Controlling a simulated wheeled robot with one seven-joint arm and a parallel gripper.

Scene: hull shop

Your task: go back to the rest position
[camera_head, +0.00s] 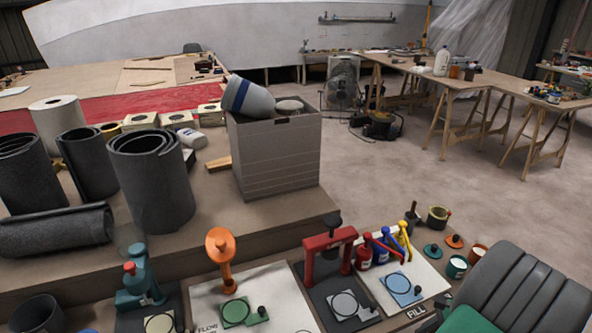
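My gripper and arm do not show in the head view, so I cannot see their pose or whether the gripper holds anything. On the workbench (262,283) in front stand a teal press-like tool (140,283), an orange stand (221,262), a red frame press (328,250) and small red, blue and yellow bottle-like tools (382,246). Flat green (236,313), black (346,304) and blue (400,284) pieces with round marks lie before them.
A grey ribbed chair back (525,293) fills the lower right. A grey box (277,158) with a tilted container (247,97) and dark rolls (152,180) stand on the left table. Trestle tables (487,83) stand at the back right.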

